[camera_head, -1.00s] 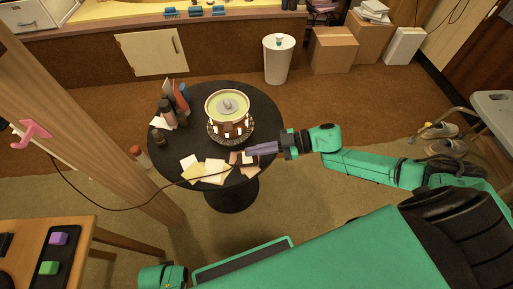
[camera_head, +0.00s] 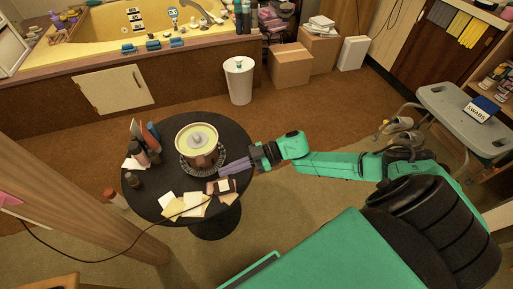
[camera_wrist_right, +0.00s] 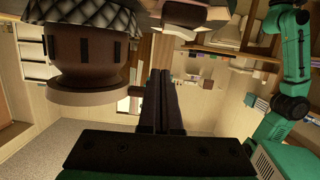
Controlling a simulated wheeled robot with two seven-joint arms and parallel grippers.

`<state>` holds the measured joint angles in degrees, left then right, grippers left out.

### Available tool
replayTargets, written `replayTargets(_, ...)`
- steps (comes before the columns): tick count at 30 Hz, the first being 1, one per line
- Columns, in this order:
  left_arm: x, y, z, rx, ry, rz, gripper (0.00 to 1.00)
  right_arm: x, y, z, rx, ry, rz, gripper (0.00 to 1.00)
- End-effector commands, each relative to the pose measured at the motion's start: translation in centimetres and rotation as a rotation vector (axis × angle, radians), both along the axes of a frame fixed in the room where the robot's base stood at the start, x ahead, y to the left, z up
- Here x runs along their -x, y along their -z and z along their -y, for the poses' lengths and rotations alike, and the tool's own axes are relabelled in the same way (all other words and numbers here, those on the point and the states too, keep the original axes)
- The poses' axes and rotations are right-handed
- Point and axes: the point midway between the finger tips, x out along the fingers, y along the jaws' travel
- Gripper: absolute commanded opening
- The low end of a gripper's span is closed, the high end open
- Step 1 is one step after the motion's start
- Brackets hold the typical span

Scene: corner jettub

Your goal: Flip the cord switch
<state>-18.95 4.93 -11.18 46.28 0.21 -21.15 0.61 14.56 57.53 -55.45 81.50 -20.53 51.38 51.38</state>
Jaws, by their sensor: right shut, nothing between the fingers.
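A round lamp-like pot (camera_head: 197,150) with a pale top and brown body stands on the round black table (camera_head: 235,130). A thin dark cord (camera_head: 92,261) runs from the left edge up over the table's front toward the paper notes. I cannot clearly make out a switch on it. My right gripper (camera_head: 222,171) is shut and empty, just right of the pot and above the notes. In the wrist view, the pot (camera_wrist_right: 92,60) fills the upper left. A small stub (camera_wrist_right: 136,91) on its side lies close to the shut fingers (camera_wrist_right: 160,85); contact is unclear. My left gripper is out of view.
Paper notes (camera_head: 194,205) lie at the table's front. Bottles (camera_head: 151,137) stand at its left. A wooden post (camera_head: 90,200) is left of the table. A white bin (camera_head: 239,80) and cardboard boxes (camera_head: 289,65) stand behind. Floor between table and bin is clear.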

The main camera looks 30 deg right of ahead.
Motion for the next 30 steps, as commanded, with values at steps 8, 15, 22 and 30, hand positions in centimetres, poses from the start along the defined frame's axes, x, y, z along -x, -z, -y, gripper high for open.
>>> replayTargets(8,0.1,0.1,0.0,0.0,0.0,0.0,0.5,1.5,-1.5,6.6,0.004,0.002,-0.003,0.0)
replayTargets(15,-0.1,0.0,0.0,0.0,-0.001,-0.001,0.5,2.1,-2.3,9.4,0.0,0.0,0.0,0.0)
replayTargets(22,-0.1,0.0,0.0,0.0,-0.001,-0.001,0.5,2.1,-2.4,9.5,-0.001,0.0,0.0,0.0)
replayTargets(30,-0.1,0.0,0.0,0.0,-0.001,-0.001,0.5,2.1,-2.4,9.5,-0.001,0.0,0.0,0.0)
